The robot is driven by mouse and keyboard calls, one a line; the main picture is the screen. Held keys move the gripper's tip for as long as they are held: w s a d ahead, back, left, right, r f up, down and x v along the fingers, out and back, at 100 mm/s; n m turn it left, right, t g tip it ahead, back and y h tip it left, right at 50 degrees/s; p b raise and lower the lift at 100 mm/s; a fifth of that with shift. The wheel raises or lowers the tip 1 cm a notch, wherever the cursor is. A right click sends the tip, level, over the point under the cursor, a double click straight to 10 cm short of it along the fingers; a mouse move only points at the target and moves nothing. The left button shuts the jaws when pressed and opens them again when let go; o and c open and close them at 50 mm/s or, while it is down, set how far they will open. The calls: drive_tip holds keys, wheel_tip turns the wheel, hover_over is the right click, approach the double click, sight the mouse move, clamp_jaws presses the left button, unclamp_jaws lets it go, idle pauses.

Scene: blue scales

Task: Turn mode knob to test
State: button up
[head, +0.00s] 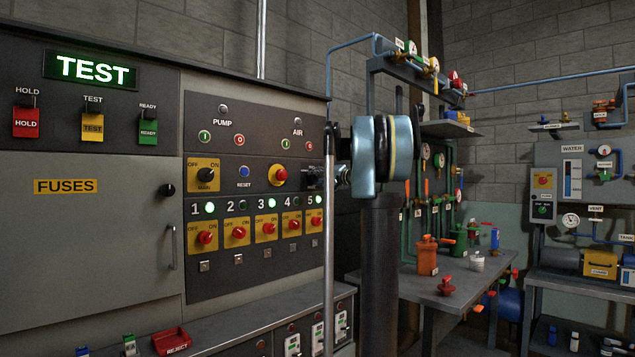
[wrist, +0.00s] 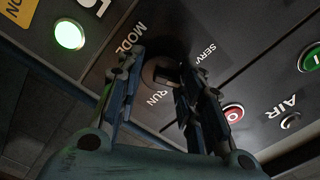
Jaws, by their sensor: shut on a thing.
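The mode knob (wrist: 162,74) is a dark round knob on the dark panel, between my fingers in the wrist view. The labels MODE, RUN and SERV read around it; no TEST label shows there. My gripper (wrist: 160,80) is shut on the knob, with one finger on each side. Which mark the knob points to is too dark to tell. In the head view my gripper (head: 337,176) is at the panel's right edge, and my wrist hides most of the knob. A lit green display (head: 92,69) at upper left reads TEST.
Red, yellow and green switches (head: 92,122) sit below the display. Several red knobs on yellow plates (head: 265,231) lie left of my gripper. Pump and air buttons (head: 239,140) are close above. A grey workbench (head: 455,300) with valves stands at right.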

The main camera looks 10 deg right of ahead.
drive_tip(key=shift+d+f+m, duration=0.1)
drive_tip(key=shift+f+m, duration=0.05)
drive_tip(key=shift+m, duration=2.05)
drive_tip(key=o, duration=1.1)
drive_tip(key=shift+w, duration=0.15)
drive_tip(key=shift+c, duration=0.2)
drive_tip(key=v, duration=1.2)
